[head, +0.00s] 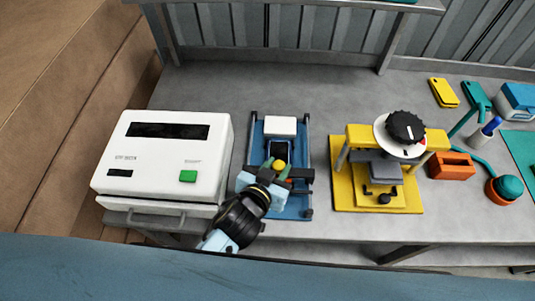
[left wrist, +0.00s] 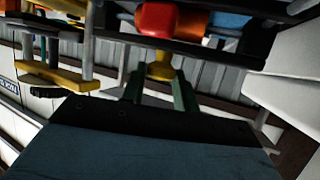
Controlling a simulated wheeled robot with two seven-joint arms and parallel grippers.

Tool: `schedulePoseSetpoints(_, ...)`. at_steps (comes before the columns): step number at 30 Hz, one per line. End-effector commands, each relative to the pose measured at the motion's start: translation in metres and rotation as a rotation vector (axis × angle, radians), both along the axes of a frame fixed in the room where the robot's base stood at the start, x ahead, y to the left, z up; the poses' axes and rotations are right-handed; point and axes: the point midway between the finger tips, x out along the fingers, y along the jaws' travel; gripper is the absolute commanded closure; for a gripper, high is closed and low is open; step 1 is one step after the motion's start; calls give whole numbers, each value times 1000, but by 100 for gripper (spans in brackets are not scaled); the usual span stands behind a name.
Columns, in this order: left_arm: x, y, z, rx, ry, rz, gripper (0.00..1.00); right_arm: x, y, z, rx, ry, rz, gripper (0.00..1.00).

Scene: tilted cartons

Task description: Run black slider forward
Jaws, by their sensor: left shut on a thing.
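The black slider (head: 279,149) sits on the blue fixture (head: 297,206) between its two dark side rails, with a white block (head: 280,126) at the far end. A yellow knob (head: 279,165) stands at the slider's near side. My left gripper (head: 278,172) reaches in from the near side and is shut on the yellow knob. In the left wrist view the knob (left wrist: 160,68) shows between the two green fingers. The gripper hides part of the slider's near end. My right gripper is not in view.
A white box machine (head: 210,145) with a green button stands left of the fixture. A yellow press (head: 345,195) with a black dial stands to the right. An orange block (head: 452,166) lies farther right. The grey bench behind the fixture is clear.

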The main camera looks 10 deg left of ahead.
Motion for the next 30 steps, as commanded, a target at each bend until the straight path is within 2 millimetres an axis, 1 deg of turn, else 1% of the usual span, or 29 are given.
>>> schedulePoseSetpoints(6,-2,-1,0,3,-2,-4,100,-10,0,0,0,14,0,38)
schedulePoseSetpoints(10,-2,0,0,3,-2,-2,100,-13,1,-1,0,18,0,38)
schedulePoseSetpoints(11,-1,0,0,3,-2,-2,66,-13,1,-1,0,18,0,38)
schedulePoseSetpoints(15,-1,0,0,3,-1,-1,48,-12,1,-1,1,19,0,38)
schedulePoseSetpoints(25,-3,1,1,1,-1,-2,48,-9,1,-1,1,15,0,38)
schedulePoseSetpoints(28,-11,3,3,1,1,-1,48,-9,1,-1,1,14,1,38)
schedulePoseSetpoints(30,-20,7,7,0,1,-1,48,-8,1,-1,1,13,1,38)
